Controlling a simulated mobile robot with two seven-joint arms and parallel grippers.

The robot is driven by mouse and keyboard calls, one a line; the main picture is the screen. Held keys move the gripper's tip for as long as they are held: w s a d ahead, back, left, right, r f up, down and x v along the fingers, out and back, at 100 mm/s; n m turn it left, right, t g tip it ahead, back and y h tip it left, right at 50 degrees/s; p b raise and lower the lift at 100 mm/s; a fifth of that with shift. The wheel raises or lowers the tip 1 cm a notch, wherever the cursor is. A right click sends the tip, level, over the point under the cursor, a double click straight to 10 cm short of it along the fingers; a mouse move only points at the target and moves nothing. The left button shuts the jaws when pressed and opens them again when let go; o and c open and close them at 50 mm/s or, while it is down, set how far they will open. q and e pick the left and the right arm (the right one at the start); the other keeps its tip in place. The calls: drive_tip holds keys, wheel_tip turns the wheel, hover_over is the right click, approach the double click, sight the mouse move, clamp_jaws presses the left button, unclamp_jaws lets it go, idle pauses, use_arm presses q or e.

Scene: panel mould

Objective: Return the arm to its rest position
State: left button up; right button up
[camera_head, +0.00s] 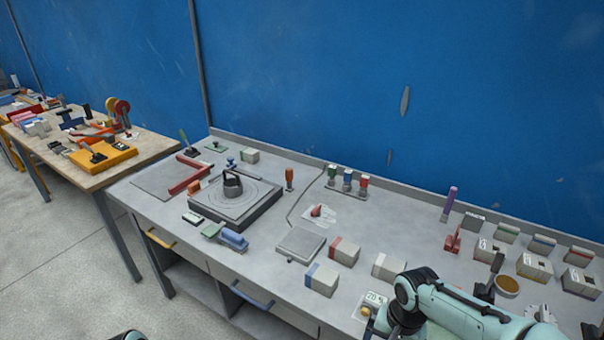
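My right arm (455,312) comes in from the lower right over the grey workbench (270,278). It bends down at a rounded joint near the bench's front right part. Its gripper is not visible; the arm runs out of the picture at the bottom edge. Only a small piece of what looks like my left arm (128,336) shows at the bottom edge, left of the bench. My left gripper is out of view. I cannot tell whether either gripper holds anything.
A dark square mould plate (262,213) with a round black-handled piece (232,184) sits on the bench's left half. Several small boxes (322,278) stand close to my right arm. A blue wall (420,90) stands behind.

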drive_tip(key=s+a+f+n+g+y, duration=0.1)
drive_tip(key=a+f, duration=0.1)
drive_tip(key=f, duration=0.6)
drive_tip(key=a+f+y, duration=0.1)
drive_tip(key=a+f, duration=0.1)
drive_tip(key=f, duration=0.6)
use_arm(q)
drive_tip(key=shift+w, duration=0.5)
use_arm(e)
drive_tip(key=s+a+f+y, duration=0.1)
drive_tip(key=s+a+f, duration=0.1)
drive_tip(key=s+f, duration=1.5)
drive_tip(key=shift+s+a+f+n, duration=0.25)
drive_tip(key=shift+f+n, duration=0.05)
drive_tip(key=shift+f, duration=0.1)
